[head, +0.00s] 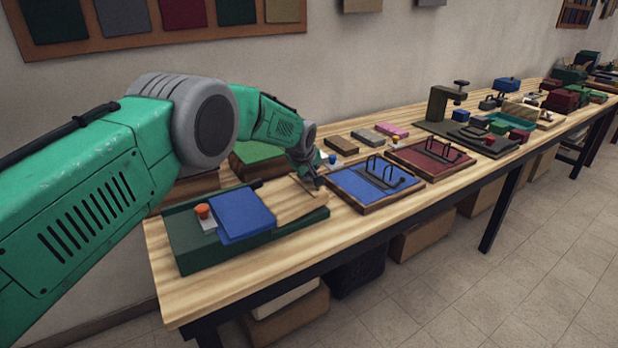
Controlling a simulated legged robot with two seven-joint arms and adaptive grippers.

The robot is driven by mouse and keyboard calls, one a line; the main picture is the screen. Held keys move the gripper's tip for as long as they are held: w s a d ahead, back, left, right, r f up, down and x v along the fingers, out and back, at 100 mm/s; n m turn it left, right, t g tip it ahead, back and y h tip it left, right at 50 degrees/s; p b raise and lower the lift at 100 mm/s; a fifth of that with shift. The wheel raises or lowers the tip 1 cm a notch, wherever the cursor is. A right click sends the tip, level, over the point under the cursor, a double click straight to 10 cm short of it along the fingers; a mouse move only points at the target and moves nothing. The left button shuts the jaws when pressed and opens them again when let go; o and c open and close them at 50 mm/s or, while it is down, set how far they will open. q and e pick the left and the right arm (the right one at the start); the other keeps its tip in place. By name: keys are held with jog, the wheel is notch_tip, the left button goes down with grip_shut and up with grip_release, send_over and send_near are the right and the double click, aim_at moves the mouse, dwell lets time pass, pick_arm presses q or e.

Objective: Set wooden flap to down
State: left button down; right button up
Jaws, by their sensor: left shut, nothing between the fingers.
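A dark green base (187,244) sits at the near left end of the wooden table. A blue panel (242,215) and an orange-capped knob (203,211) are on its left part. A pale wooden flap (290,204) is on its right part; I cannot tell its exact angle. My left gripper (319,184) is shut and empty at the far right corner of the flap, above the table. Whether it touches the flap cannot be told. My left arm crosses the view from the left and hides part of the area behind the base.
A blue tray with black rings (352,184) lies just right of the gripper, with a dark red tray (428,154) beyond it. Small blocks (341,145) lie behind them. A green stand (440,103) and more items fill the table's far end. The table's front strip is clear.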

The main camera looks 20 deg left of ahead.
pick_arm(q)
jog(key=shift+w+f+b, duration=0.25)
jog(key=shift+f+b, duration=0.15)
jog(key=shift+f, duration=0.05)
jog(key=shift+a, duration=0.1)
jog(key=c, duration=1.6)
grip_release()
jog(key=shift+f, duration=0.1)
jog(key=shift+s+f, duration=0.1)
jog(key=v, duration=1.2)
